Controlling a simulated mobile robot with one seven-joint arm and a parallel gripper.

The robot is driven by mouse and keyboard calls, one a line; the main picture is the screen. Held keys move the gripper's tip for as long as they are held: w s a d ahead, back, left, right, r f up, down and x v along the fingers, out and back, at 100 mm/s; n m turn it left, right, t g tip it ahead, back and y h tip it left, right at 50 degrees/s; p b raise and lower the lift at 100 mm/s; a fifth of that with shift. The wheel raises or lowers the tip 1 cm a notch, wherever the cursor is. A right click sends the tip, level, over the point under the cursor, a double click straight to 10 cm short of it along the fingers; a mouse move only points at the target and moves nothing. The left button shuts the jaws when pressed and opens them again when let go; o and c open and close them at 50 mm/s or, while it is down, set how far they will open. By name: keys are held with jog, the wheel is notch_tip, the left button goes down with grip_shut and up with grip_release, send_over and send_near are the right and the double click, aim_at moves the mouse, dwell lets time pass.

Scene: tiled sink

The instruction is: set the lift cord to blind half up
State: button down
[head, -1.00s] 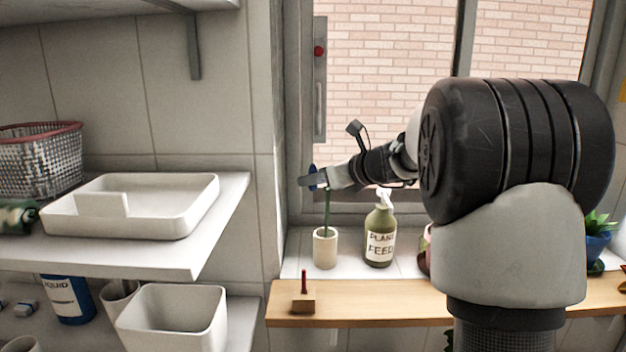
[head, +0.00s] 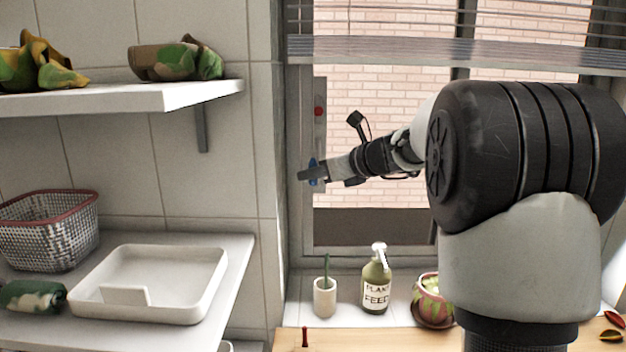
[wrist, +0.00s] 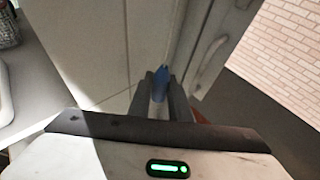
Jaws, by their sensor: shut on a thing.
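The blind (head: 430,50) hangs across the top of the window, its slats bunched near a thick grey bottom rail. A blue cord pull (head: 313,170) is at the left side of the window; it also shows in the wrist view (wrist: 160,84). My gripper (head: 308,175) is shut on the blue pull, which sits between the two fingers in the wrist view (wrist: 160,95). The cord itself is too thin to make out. A grey strip (head: 320,140) with a red knob (head: 319,112) is on the left window frame, above my gripper.
A white cup (head: 325,297) with a green stem, a plant feed bottle (head: 376,287) and a potted plant (head: 432,300) stand on the sill below. Shelves with a wire basket (head: 48,235) and white tray (head: 150,285) are at left. The tiled wall is close to my gripper.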

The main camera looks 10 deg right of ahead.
jog(key=shift+r+p, duration=0.3)
jog(key=shift+r, duration=0.65)
jog(key=c, duration=1.6)
grip_release()
jog(key=shift+c, duration=0.2)
jog(key=shift+d, duration=0.1)
jog(key=b+v, duration=0.1)
jog(key=v, duration=1.6)
jog(key=shift+s+b, duration=0.15)
jog(key=shift+b, duration=0.2)
jog(key=shift+d, duration=0.1)
